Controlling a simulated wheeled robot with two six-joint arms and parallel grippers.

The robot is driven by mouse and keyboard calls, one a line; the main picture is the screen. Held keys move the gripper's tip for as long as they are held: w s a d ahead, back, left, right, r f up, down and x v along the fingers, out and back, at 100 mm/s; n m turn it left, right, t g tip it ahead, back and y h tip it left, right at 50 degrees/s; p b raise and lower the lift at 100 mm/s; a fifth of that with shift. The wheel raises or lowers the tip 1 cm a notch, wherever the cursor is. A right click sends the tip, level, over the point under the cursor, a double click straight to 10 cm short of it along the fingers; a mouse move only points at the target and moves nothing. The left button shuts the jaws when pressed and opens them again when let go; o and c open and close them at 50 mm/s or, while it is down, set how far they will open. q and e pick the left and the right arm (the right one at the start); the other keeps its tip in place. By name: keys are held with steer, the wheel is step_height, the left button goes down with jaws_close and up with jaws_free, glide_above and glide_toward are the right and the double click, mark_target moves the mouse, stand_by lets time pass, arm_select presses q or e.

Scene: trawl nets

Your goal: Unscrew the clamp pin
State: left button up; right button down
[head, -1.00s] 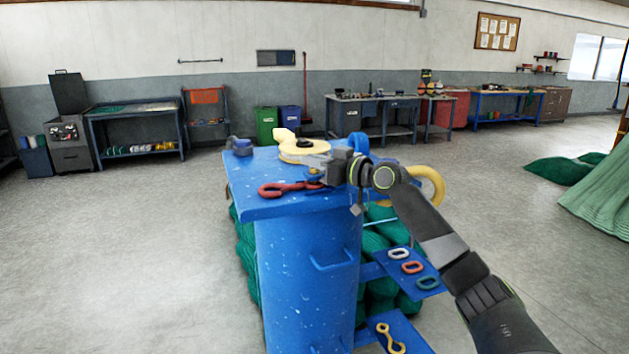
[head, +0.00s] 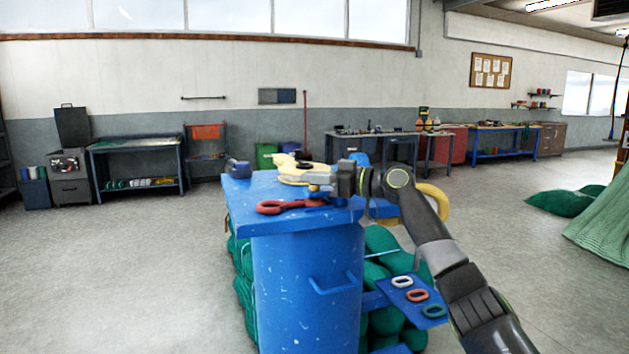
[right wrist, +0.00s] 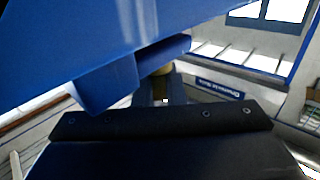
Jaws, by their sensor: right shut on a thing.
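My right gripper (head: 318,186) reaches in from the right over the blue stand's top (head: 290,216). Its jaws are shut on a small brass-coloured piece, which looks like the clamp pin (head: 313,188). Most of it is hidden by the fingers. In the right wrist view a blurred brass bit (right wrist: 163,70) shows beyond the dark gripper body, between blue metal parts. My left gripper is not in view.
A dark blue fitting (head: 238,168) sits at the back left corner. A yellow ring (head: 440,200) is behind my right arm. A lower shelf (head: 400,297) holds coloured links.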

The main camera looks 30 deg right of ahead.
steer(key=shift+f, duration=0.2)
steer(key=c, duration=1.5)
jaws_free()
steer(key=shift+r, duration=0.1)
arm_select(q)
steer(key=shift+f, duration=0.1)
arm_select(e)
steer(key=shift+s+d, duration=0.1)
